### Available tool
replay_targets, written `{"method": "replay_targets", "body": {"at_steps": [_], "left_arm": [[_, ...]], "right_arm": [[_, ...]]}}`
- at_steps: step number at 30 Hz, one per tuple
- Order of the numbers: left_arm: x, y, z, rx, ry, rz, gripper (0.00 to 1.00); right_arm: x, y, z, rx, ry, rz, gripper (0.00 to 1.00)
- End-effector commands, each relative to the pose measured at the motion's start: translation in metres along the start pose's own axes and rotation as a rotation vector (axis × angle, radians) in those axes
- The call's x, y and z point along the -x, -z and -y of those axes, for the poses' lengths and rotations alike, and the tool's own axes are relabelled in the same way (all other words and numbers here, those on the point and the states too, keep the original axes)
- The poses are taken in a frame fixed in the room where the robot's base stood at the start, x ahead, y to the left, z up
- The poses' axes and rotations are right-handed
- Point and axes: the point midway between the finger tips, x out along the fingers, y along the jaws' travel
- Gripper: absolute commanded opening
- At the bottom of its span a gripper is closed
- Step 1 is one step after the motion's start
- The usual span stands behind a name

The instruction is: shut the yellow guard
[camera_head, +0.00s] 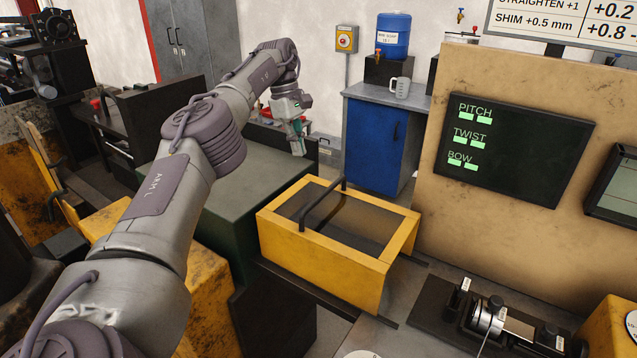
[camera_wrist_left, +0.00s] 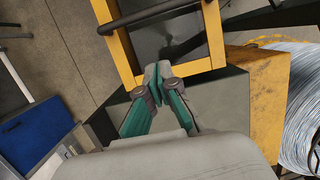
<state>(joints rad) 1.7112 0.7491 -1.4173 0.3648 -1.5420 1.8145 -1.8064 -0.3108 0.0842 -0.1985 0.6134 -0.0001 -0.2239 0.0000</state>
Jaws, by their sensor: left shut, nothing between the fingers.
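The yellow guard (camera_head: 318,272) is a box-like yellow frame with a dark see-through top panel, standing at the middle of the head view. A dark bar handle (camera_head: 322,204) runs across its top. My left gripper (camera_head: 299,150) is shut and empty, up beyond the guard's back edge and apart from the handle in the head view. In the left wrist view, the shut fingertips (camera_wrist_left: 158,70) appear over a yellow edge of the guard (camera_wrist_left: 215,35), with the handle (camera_wrist_left: 150,16) farther up. Contact with the frame cannot be told. My right gripper is not in view.
A dark green machine housing (camera_head: 225,190) stands left of the guard. A tan panel with a PITCH, TWIST, BOW display (camera_head: 515,150) rises at right. A blue cabinet (camera_head: 372,145) stands behind. A wire coil (camera_wrist_left: 300,100) lies at right in the wrist view.

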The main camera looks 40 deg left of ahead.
Motion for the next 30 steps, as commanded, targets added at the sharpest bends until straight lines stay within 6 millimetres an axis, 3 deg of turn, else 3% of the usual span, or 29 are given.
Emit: {"method": "replay_targets", "body": {"at_steps": [3,10,18,30], "left_arm": [[-0.030,0.001,0.002,-0.003,0.006,0.000,0.00],[-0.074,0.000,0.001,0.000,0.005,0.000,0.00],[-0.086,-0.032,0.000,-0.002,0.001,0.000,0.00],[-0.090,-0.037,0.000,0.000,0.000,0.001,0.00]], "right_arm": [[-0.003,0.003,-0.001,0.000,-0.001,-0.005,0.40],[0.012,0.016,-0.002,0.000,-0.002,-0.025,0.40],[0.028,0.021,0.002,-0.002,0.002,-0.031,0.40],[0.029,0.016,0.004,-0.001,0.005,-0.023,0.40]]}}
